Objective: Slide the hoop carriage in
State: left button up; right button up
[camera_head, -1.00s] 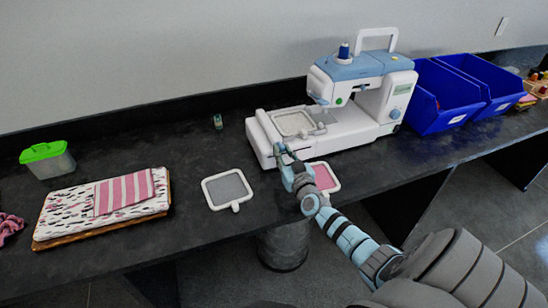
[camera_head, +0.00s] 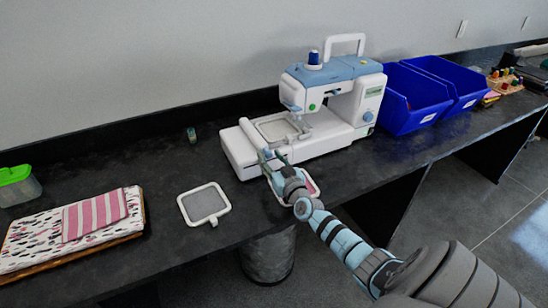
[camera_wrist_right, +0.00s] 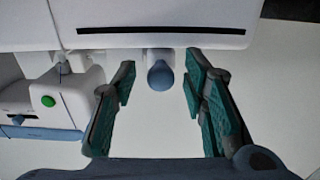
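The white and blue sewing machine (camera_head: 335,95) stands on the dark bench. The white hoop carriage (camera_head: 238,152) is at its left end, with a light hoop (camera_head: 278,130) on top. My right gripper (camera_head: 268,157) is at the carriage's front side. In the right wrist view, a blue-grey knob (camera_wrist_right: 160,75) sticks out from the white carriage body (camera_wrist_right: 160,14), which has a dark slot. The open gripper (camera_wrist_right: 160,88) has its teal fingers on either side of the knob, with gaps to both. My left gripper is not in view.
A grey-filled hoop (camera_head: 205,204) lies left of my arm; a pink-filled one (camera_head: 311,186) is partly hidden by it. Blue bins (camera_head: 415,98) stand to the right. Folded fabric (camera_head: 70,228) and a green-lidded box (camera_head: 18,187) are at the left. The front bench edge is close.

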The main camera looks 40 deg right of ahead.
jog(key=v, duration=1.2)
